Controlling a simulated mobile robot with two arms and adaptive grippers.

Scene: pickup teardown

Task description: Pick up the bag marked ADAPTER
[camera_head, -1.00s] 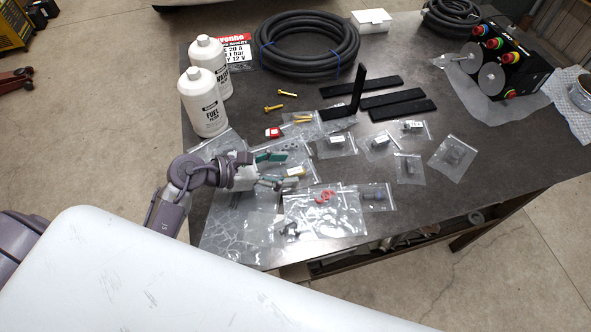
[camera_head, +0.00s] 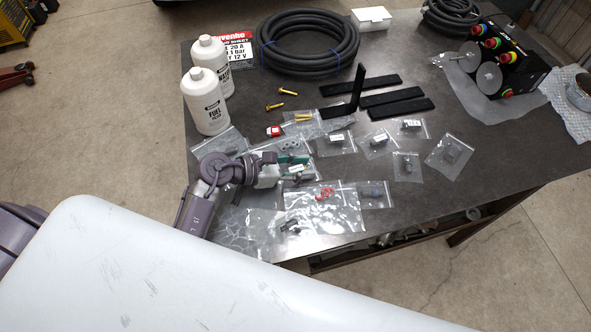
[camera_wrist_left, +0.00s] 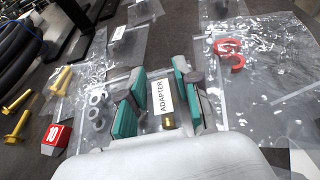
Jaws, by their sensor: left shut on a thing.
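The bag marked ADAPTER (camera_wrist_left: 163,98) shows in the left wrist view, a clear bag with a white label and a small brass piece. My left gripper (camera_wrist_left: 157,92) has its green-padded fingers on both sides of the label and is shut on this bag. In the head view the gripper (camera_head: 288,163) is low over the table, and a bit of the bag's white label (camera_head: 296,168) shows at the fingertips. Most of the bag is hidden there by the gripper. I cannot tell whether the bag is clear of the table. My right gripper is not in view.
Other clear bags crowd around, including one with red parts (camera_head: 325,194) and one with grey rings (camera_wrist_left: 99,105). Two white bottles (camera_head: 205,101) stand at the back left.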

